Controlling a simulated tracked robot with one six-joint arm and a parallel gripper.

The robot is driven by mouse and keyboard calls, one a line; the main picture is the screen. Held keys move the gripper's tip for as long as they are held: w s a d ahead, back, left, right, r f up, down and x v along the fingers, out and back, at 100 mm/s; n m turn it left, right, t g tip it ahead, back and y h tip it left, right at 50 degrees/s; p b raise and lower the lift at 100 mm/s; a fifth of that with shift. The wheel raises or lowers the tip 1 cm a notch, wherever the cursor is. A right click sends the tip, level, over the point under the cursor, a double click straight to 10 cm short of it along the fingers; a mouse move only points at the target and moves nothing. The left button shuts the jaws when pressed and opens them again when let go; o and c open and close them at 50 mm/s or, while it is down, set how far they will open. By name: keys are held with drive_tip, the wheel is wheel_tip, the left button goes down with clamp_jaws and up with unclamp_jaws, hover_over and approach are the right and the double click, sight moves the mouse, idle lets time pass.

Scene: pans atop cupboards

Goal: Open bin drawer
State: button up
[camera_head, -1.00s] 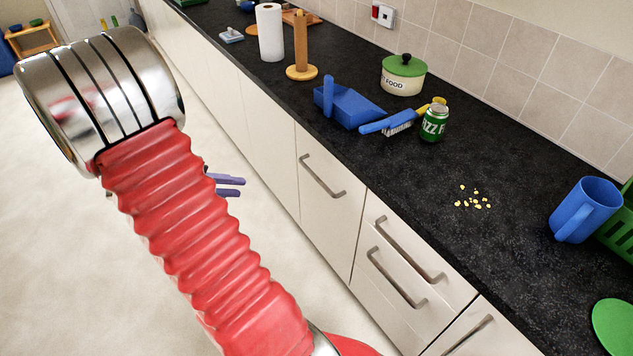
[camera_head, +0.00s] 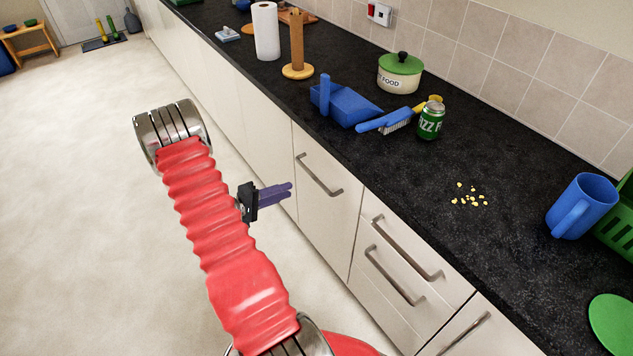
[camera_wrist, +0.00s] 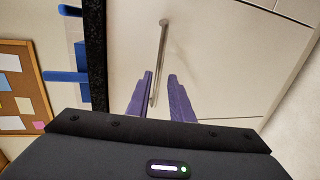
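A tall cream cupboard front (camera_head: 326,217) has one slanting metal bar handle (camera_head: 318,175) near its top, and it sits flush and closed. No label marks it as the bin drawer. My gripper (camera_head: 291,190), with purple fingers, is just left of this front, pointing at it. In the wrist view the fingers (camera_wrist: 160,92) are apart with a gap between them, and nothing is gripped. A metal handle (camera_wrist: 162,55) lies lengthwise in line with that gap, on a cream front (camera_wrist: 215,60). Whether the fingertips are beside the handle or short of it is hard to tell.
Smaller drawers (camera_head: 385,305) with handles are to the right. The dark worktop (camera_head: 400,170) above holds a blue dustpan (camera_head: 350,106), brush (camera_head: 385,121), green can (camera_head: 431,120), crumbs (camera_head: 470,196) and blue jug (camera_head: 582,207). Pale floor (camera_head: 80,230) is open on the left.

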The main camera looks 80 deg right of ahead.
sight(317, 182)
drive_tip(key=shift+s+d+f, duration=0.1)
drive_tip(key=shift+f, duration=0.05)
drive_tip(key=x, duration=1.3)
drive_tip(key=shift+s+d, duration=0.2)
drive_tip(key=shift+d, duration=0.1)
drive_tip(key=shift+c, duration=0.6)
clamp_jaws()
drive_tip(key=shift+a+f, duration=0.1)
drive_tip(key=shift+a, duration=0.1)
